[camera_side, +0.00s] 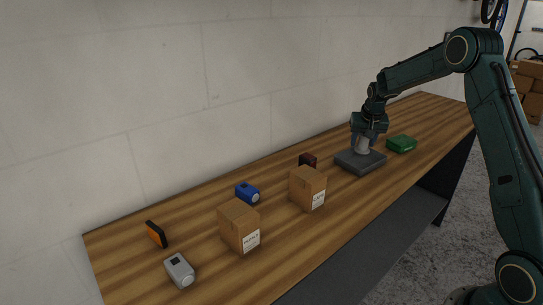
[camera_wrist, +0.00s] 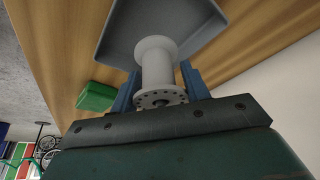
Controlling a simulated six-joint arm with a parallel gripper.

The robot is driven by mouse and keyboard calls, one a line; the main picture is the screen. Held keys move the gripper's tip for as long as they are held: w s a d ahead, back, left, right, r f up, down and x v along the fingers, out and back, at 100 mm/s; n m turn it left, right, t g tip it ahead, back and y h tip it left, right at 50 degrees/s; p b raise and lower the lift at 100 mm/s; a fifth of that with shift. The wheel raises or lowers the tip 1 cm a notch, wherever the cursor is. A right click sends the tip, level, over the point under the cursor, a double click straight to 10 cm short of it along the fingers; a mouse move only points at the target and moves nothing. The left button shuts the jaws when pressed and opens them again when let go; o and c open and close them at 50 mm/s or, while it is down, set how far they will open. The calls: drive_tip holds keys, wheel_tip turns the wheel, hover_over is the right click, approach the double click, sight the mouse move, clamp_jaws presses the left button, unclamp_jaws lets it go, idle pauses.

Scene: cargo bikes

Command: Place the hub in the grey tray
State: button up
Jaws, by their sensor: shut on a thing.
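The hub (camera_wrist: 158,70) is a pale grey spool shape with a drilled flange, held between the blue fingers of my gripper (camera_wrist: 158,88) in the wrist view. In the side view my gripper (camera_side: 367,137) points down over the grey tray, shut on the hub (camera_side: 362,145). The grey tray (camera_side: 361,166) lies on the bench directly below, and its wall (camera_wrist: 112,40) shows around the hub's far end in the wrist view. I cannot tell whether the hub touches the tray floor.
A green box (camera_side: 401,144) stands just right of the tray. A dark red item (camera_side: 308,160) and a cardboard box (camera_side: 308,188) stand to its left. Farther left are a blue device (camera_side: 247,193), another cardboard box (camera_side: 239,226), a grey device (camera_side: 179,270) and an orange-black device (camera_side: 156,234). A wall runs behind.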

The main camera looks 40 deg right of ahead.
sight(361, 151)
drive_tip(key=shift+f, duration=2.1)
drive_tip(key=shift+f, duration=0.15)
drive_tip(key=o, duration=1.1)
drive_tip(key=shift+c, duration=0.2)
drive_tip(key=v, duration=1.2)
